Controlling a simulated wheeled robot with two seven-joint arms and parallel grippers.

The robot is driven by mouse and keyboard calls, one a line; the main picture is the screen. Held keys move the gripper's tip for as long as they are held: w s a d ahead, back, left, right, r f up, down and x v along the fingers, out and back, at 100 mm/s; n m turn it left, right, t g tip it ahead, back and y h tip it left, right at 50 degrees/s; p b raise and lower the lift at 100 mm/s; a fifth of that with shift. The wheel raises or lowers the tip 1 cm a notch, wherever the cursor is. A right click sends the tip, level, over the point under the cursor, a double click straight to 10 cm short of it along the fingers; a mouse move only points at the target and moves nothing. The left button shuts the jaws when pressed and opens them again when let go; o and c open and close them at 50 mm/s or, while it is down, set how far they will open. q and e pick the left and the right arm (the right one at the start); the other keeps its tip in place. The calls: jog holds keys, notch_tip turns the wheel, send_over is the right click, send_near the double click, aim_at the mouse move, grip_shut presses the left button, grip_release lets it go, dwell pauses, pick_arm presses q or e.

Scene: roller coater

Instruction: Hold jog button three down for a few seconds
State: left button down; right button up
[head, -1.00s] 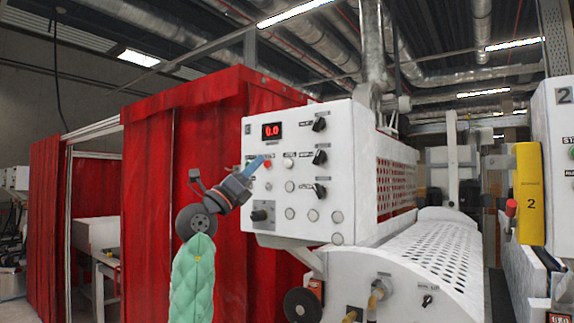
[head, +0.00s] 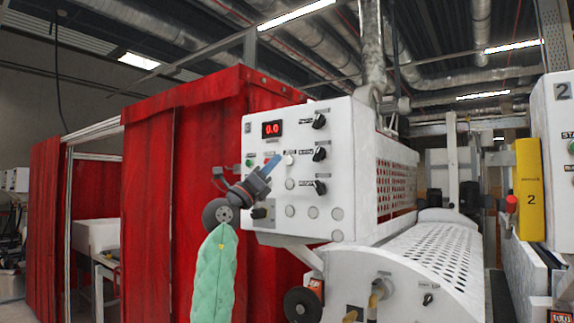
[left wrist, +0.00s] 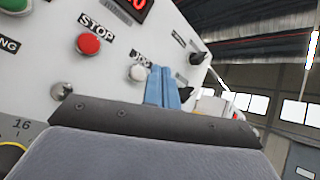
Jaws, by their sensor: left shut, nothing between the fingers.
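A white control panel (head: 270,210) carries a red digital display (head: 271,129), knobs and round buttons. A white button (head: 289,159), labelled JOG in the left wrist view (left wrist: 137,73), sits right of the red STOP button (left wrist: 88,43). I cannot read a "three" on it. My left gripper (head: 273,161) has blue fingers, shut and empty, pointing up to the right in front of the panel. In the left wrist view the fingertips (left wrist: 162,72) appear just right of the JOG button; I cannot tell whether they touch anything. The STOP button is hidden in the head view. My right gripper is not in view.
A green button (head: 249,162) is left on the panel, and selector knobs (head: 319,154) stick out at its right. A silver button (left wrist: 60,90) lies below STOP. A red curtain (head: 150,190) hangs at left. A perforated roller cover (head: 430,250) lies below right.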

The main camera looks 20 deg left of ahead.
aim_at(288, 161)
pick_arm(q)
jog(key=shift+w+d, duration=0.15)
jog(key=shift+w, duration=0.35)
jog(key=shift+w+d, duration=0.15)
jog(key=shift+w, duration=0.35)
dwell(1.4)
jog(key=shift+w+d, duration=0.2)
jog(key=shift+w, duration=0.15)
